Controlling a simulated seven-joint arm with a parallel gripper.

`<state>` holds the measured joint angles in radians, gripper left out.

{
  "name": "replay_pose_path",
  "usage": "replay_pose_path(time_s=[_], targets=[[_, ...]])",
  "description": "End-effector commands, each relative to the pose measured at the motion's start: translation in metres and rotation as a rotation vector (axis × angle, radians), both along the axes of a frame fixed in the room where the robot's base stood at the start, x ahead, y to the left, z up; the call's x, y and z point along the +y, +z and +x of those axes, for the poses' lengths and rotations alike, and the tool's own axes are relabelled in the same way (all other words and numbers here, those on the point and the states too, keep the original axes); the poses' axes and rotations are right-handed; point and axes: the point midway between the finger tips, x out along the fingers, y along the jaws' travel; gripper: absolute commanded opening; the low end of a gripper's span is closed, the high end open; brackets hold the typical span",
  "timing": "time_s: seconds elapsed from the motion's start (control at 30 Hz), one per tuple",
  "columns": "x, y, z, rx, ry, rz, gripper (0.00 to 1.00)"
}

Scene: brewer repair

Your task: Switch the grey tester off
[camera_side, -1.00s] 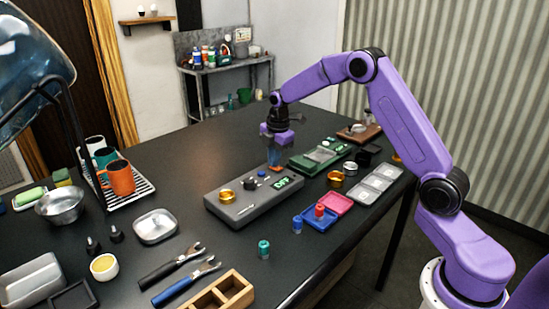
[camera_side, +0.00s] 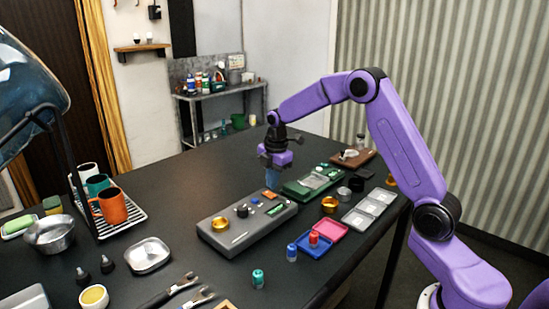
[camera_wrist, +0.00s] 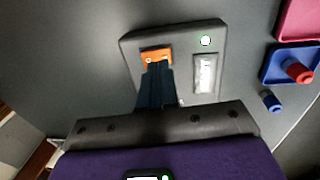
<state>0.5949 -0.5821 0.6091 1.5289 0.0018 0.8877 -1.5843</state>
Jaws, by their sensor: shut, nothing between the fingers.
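The grey tester (camera_side: 222,236) lies flat on the dark table in the side view. It carries a gold cup, a dark knob, a blue button and a small display with green on it. My gripper (camera_side: 272,184) is shut and empty, pointing down at the tester's far end. In the wrist view its fingertips (camera_wrist: 158,68) cover part of the orange switch. I cannot tell whether they touch it or which way the switch is set.
A green device (camera_side: 296,189) lies just beyond the tester. Blue (camera_side: 316,249) and pink (camera_side: 334,231) trays, a gold ring (camera_side: 330,204) and a clear-lidded box (camera_side: 369,210) lie to the right. Mugs stand on a rack (camera_side: 135,218) at left.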

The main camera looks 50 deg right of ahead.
Motion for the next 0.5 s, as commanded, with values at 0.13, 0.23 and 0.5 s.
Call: replay_pose_path(time_s=[0.13,0.23,0.5], targets=[[0.000,0.034,-0.003,-0.005,0.000,0.000,0.00],[0.001,0.055,-0.006,-0.005,0.000,0.000,0.00],[0.001,0.098,-0.011,-0.003,0.001,0.000,0.00]])
